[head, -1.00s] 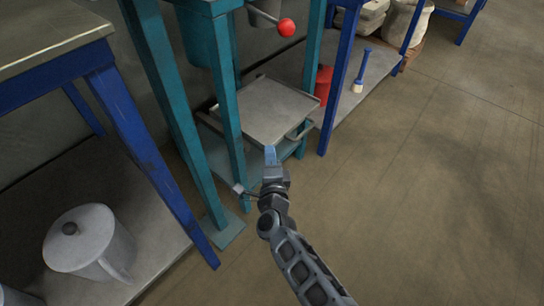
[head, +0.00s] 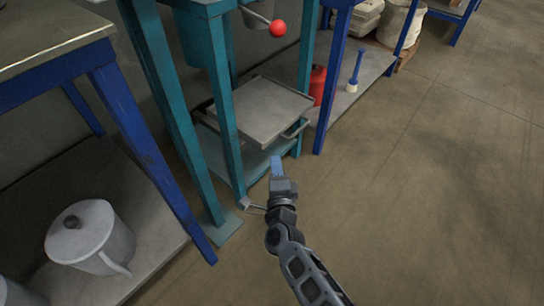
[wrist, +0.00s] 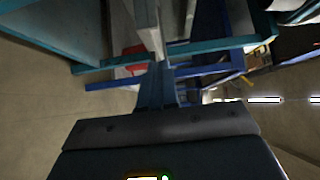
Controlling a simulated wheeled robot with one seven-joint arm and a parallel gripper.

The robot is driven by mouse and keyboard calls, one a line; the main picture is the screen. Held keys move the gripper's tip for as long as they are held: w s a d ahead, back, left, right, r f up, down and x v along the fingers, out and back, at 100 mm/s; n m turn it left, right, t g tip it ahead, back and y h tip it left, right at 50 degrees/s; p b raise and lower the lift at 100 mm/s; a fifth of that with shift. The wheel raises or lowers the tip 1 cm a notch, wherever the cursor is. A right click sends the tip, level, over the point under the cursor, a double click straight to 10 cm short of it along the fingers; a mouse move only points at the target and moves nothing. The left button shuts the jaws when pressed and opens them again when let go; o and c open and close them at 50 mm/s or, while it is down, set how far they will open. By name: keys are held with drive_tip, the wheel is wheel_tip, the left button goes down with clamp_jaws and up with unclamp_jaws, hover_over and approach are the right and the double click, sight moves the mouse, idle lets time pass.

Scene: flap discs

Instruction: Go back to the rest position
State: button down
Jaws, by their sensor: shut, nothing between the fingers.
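My gripper (head: 276,166) is in the lower middle of the head view, with its blue fingers together and nothing between them. It is in front of the teal stand (head: 224,120), near the handle side of the grey tray (head: 262,110). In the picture there is a gap between the fingertips and the tray's handle (head: 296,128). In the wrist view the fingers (wrist: 156,88) point away from the camera towards teal and blue frames.
A blue-legged bench (head: 130,120) stands at left with a grey lidded pot (head: 88,238) on its lower shelf. A red container (head: 317,84) and a blue-handled brush (head: 355,70) are behind right. A red ball knob (head: 278,28) is above. Open floor (head: 430,200) lies right.

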drive_tip(key=s+p, duration=0.2)
drive_tip(key=s, duration=0.5)
drive_tip(key=shift+s, duration=0.4)
drive_tip(key=shift+d, duration=0.1)
